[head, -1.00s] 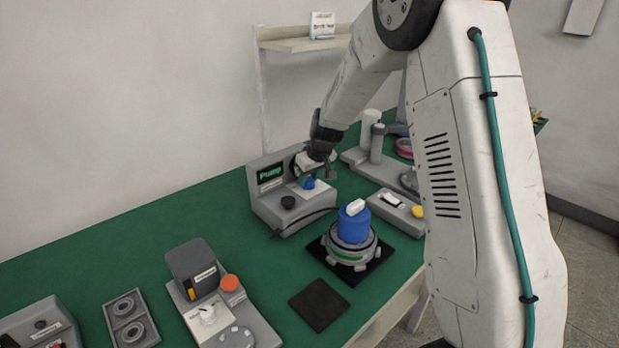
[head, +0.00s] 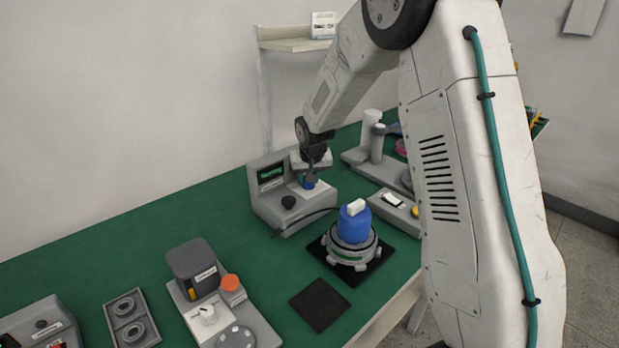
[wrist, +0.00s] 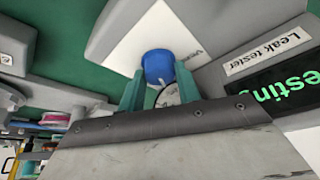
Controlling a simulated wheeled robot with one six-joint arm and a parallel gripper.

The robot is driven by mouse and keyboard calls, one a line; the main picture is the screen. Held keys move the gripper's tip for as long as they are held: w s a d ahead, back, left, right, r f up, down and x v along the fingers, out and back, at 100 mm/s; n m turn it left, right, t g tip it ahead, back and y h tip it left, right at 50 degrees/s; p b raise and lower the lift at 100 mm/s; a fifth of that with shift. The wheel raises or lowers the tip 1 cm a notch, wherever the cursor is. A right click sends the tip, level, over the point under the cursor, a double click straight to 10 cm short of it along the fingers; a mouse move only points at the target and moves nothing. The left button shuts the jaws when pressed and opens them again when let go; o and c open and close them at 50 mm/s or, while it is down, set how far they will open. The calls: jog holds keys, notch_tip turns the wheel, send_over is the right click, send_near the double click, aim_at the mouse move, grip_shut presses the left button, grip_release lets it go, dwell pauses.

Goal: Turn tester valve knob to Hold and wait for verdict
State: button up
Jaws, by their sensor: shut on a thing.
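The grey leak tester (head: 268,205) stands at the back of the green bench. Its label shows in the wrist view (wrist: 268,50). Its dark screen (wrist: 275,87) shows green text ending in "esting", partly cut off by the frame edge. The blue valve knob (wrist: 158,66) sits on the tester's white plate (wrist: 125,40). My gripper (wrist: 160,88) has its green fingers on either side of the knob and is shut on it. In the head view my gripper (head: 309,177) is over the knob. The knob's pointer position and setting marks cannot be read.
A hub motor (head: 350,256) with a blue cap (head: 353,226) stands on a black mat right of the tester, near a dark hose (head: 305,222). Green bench is clear left of the tester.

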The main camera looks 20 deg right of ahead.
jog(key=shift+m+h, duration=0.4)
jog(key=shift+m, duration=0.6)
jog(key=o, duration=1)
jog(key=shift+a, duration=0.1)
jog(key=shift+c, duration=0.2)
jog(key=v, duration=0.7)
jog(key=shift+r, duration=0.4)
jog(key=shift+s, duration=0.1)
